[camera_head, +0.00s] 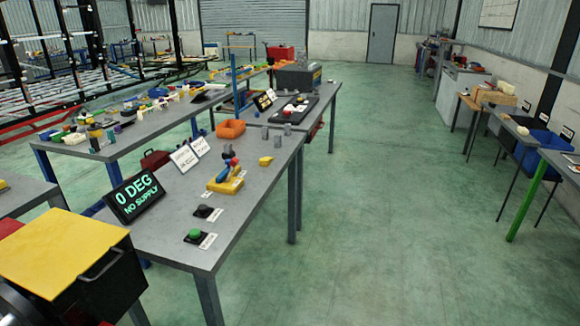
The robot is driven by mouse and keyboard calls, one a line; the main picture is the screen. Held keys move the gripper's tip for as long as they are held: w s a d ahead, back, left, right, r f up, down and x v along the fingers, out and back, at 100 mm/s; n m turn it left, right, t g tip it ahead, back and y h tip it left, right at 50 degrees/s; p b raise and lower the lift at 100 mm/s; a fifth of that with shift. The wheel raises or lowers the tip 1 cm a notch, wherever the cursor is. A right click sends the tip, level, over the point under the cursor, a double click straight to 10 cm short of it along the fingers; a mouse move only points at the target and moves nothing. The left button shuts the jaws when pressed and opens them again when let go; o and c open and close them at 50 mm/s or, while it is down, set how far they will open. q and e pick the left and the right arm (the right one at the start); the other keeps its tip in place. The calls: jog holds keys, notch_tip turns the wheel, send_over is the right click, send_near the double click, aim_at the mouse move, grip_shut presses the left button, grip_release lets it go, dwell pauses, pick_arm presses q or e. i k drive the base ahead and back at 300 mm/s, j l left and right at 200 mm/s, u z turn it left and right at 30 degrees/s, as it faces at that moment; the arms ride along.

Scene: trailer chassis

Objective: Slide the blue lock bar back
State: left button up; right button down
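On the near grey bench (165,225) stands a yellow fixture (226,184) with small red and blue parts on top. Neither of my grippers is in view.
A black display (136,196) reads "0 DEG NO SUPPLY". A green button (194,234) and a black button (204,211) sit near the bench front. A yellow-topped black cabinet (65,252) stands at bottom left. The green floor (370,200) to the right is open.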

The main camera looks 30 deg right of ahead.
aim_at(220, 179)
jog(key=z, duration=0.45)
jog(key=i+l+u, duration=0.1)
jog(key=i+l, duration=0.2)
jog(key=i+l+u, duration=0.1)
jog(key=i+l, duration=0.15)
jog(key=i+l+u, duration=0.25)
jog(key=i+l, duration=0.25)
jog(key=l, duration=0.2)
jog(key=i+l+u, duration=0.1)
jog(key=i+l, duration=0.15)
jog(key=l, duration=0.15)
jog(key=i+l+u, duration=0.1)
jog(key=l, duration=0.3)
jog(key=i+l+u, duration=0.1)
jog(key=i+l, duration=0.2)
jog(key=l, duration=0.1)
